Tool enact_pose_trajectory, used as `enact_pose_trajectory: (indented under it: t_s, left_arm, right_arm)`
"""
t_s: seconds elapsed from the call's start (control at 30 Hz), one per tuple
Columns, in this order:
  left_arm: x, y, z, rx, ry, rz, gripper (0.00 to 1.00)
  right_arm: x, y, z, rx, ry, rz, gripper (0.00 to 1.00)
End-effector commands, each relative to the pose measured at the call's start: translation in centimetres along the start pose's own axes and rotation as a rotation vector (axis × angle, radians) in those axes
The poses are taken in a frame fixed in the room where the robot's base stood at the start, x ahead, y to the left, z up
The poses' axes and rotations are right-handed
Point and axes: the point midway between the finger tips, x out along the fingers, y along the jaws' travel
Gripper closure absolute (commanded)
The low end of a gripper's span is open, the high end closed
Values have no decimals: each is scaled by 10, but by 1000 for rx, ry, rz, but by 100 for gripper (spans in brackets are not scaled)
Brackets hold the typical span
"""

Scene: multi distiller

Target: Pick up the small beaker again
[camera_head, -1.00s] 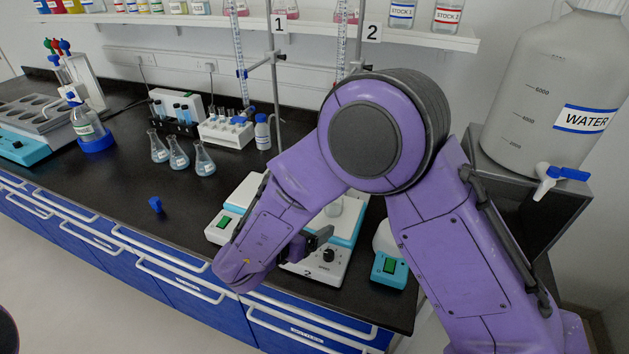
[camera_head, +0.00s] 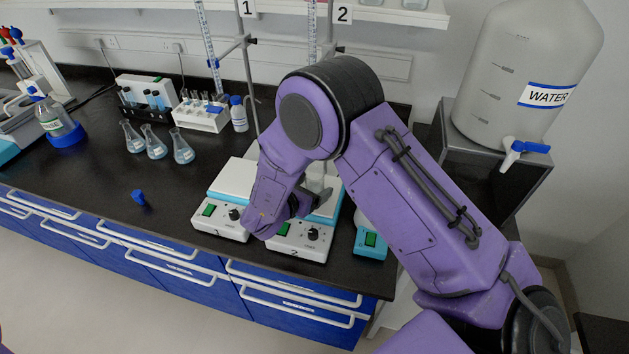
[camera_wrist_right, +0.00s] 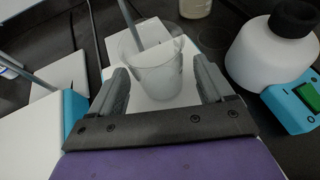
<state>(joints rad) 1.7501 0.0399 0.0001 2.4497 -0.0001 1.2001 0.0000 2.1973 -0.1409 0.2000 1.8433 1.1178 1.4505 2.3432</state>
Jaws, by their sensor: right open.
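The small beaker (camera_wrist_right: 152,75) shows in the right wrist view, clear and upright, with pale contents, on the white top of a stirrer. My right gripper (camera_wrist_right: 164,82) is open, with one finger on either side of the beaker; I cannot tell whether either finger touches it. In the head view my right gripper (camera_head: 318,200) is low over stirrer 2 (camera_head: 298,240), and my arm hides most of the beaker there. My left gripper is not in view.
A grey rod (camera_wrist_right: 130,22) comes down at the beaker's rim. A white bottle with a black cap (camera_wrist_right: 270,50) stands to the right. Stirrer 1 (camera_head: 221,215) is left of stirrer 2. Several flasks (camera_head: 155,142) stand further left, and a blue cap (camera_head: 138,197) lies on open bench.

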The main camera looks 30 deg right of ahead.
Motion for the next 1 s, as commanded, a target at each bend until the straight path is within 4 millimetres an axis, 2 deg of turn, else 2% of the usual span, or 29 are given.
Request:
enact_pose_trajectory:
  t_s: [0.03, 0.2, 0.63, 0.87, 1.0]
  left_arm:
    - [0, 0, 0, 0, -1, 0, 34]
    - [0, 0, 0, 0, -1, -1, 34]
    - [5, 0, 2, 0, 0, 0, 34]
    - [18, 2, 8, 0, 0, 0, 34]
    - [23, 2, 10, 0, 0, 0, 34]
  right_arm:
    - [0, 0, 0, 0, 0, 0, 26]
    - [0, 0, 0, 0, 0, 0, 80]
    - [-2, 0, 3, 1, 3, 0, 81]
    - [-9, 0, 22, 4, 1, 0, 81]
    - [-26, -7, 37, 4, 1, 2, 81]
